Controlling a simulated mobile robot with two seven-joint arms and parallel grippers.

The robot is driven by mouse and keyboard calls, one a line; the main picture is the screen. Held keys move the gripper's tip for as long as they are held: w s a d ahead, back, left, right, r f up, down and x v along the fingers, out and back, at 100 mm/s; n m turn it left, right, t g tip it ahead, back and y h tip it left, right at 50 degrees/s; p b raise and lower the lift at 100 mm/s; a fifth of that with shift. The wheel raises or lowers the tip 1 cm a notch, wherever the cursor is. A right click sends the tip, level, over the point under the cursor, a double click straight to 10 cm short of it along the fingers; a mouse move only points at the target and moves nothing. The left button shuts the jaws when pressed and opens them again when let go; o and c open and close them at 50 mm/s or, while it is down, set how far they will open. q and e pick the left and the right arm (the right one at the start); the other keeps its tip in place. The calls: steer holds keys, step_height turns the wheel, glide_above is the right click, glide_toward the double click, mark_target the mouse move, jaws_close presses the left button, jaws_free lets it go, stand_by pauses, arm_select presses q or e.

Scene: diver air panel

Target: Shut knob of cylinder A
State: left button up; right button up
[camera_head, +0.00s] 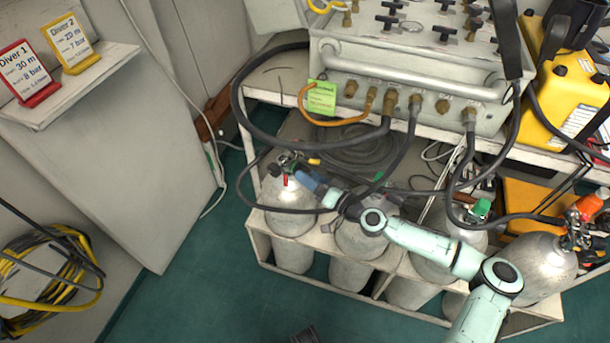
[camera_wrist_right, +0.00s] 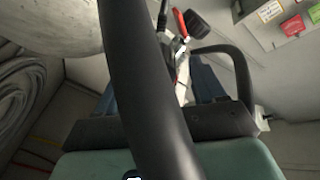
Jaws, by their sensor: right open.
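Several silver cylinders stand in a white rack. No letter is readable on them, so I cannot tell which is cylinder A. The leftmost cylinder (camera_head: 290,222) has a valve (camera_head: 284,161) with a small red part on top. My right gripper (camera_head: 303,174) is open at this valve, just to its right. A thick black hose hides much of the grip area. I cannot tell whether the fingers touch anything. My left gripper is not in view.
The white rack (camera_head: 335,281) holds the cylinders. Black hoses (camera_head: 240,100) loop from the grey air panel (camera_head: 420,75) down around the valves, close to my right arm. Two diver signs (camera_head: 70,45) stand on the left ledge. Green floor (camera_head: 200,290) is open at front left.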

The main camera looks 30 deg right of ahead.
steer(key=shift+x, duration=1.15)
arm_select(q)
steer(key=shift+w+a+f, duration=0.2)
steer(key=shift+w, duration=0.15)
arm_select(e)
steer(key=c, duration=1.1)
steer(key=shift+o, duration=0.2)
steer(key=m+p, duration=0.1)
steer(key=m, duration=0.2)
steer(key=shift+r+p, duration=0.1)
steer(key=shift+p, duration=0.3)
steer(key=shift+m, duration=0.5)
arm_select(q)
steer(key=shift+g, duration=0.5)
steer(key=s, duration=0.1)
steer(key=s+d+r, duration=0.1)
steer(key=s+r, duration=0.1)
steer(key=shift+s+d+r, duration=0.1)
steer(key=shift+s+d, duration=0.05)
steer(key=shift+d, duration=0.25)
arm_select(e)
steer(key=o, duration=1.1)
steer(key=shift+c, duration=0.2)
